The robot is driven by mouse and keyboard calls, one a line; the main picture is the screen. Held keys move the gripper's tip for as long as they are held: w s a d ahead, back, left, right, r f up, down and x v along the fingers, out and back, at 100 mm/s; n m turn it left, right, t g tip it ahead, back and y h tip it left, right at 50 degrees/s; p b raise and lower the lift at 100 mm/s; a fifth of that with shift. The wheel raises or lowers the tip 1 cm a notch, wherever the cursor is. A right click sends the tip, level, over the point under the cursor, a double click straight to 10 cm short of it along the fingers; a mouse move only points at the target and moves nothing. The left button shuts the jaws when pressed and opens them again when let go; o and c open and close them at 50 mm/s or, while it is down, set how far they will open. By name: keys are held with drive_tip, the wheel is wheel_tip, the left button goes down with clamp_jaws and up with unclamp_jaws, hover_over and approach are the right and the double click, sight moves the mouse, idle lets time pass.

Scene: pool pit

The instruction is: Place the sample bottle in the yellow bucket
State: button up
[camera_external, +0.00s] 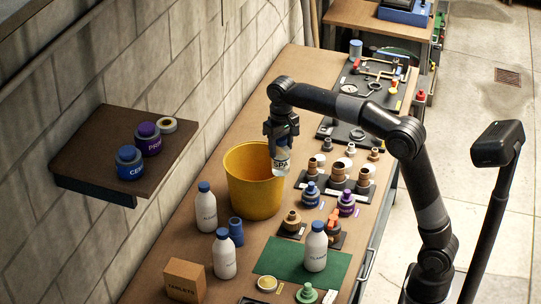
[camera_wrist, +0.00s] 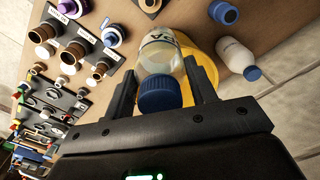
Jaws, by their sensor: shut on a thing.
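The yellow bucket (camera_external: 250,190) stands upright on the long bench and its open top shows. My gripper (camera_external: 281,143) is shut on the sample bottle (camera_external: 282,162), a clear bottle with a pale label reading "SPA". The bottle hangs roughly upright and overlaps the bucket's right rim in the external view. I cannot tell whether it is over the opening or beside it. In the wrist view, the bottle (camera_wrist: 160,52) with its blue cap sits between the fingers of my gripper (camera_wrist: 161,75). The bucket (camera_wrist: 206,62) shows partly behind it; its inside is mostly hidden.
White bottles with blue caps (camera_external: 206,212) and a small blue bottle (camera_external: 236,231) stand near the bucket. Racks of fittings (camera_external: 338,182) lie to its right. A green mat (camera_external: 290,262) is in front. A wall shelf (camera_external: 100,150) holds several containers.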

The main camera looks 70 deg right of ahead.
drive_tip(key=w+d+f+m, duration=0.2)
drive_tip(key=w+d+m, duration=0.2)
drive_tip(key=w, duration=0.4)
drive_tip(key=f, duration=2)
drive_tip(key=shift+a+f, duration=0.2)
drive_tip(key=o, duration=1.3)
drive_tip(key=shift+f, duration=0.1)
drive_tip(key=shift+o, duration=0.2)
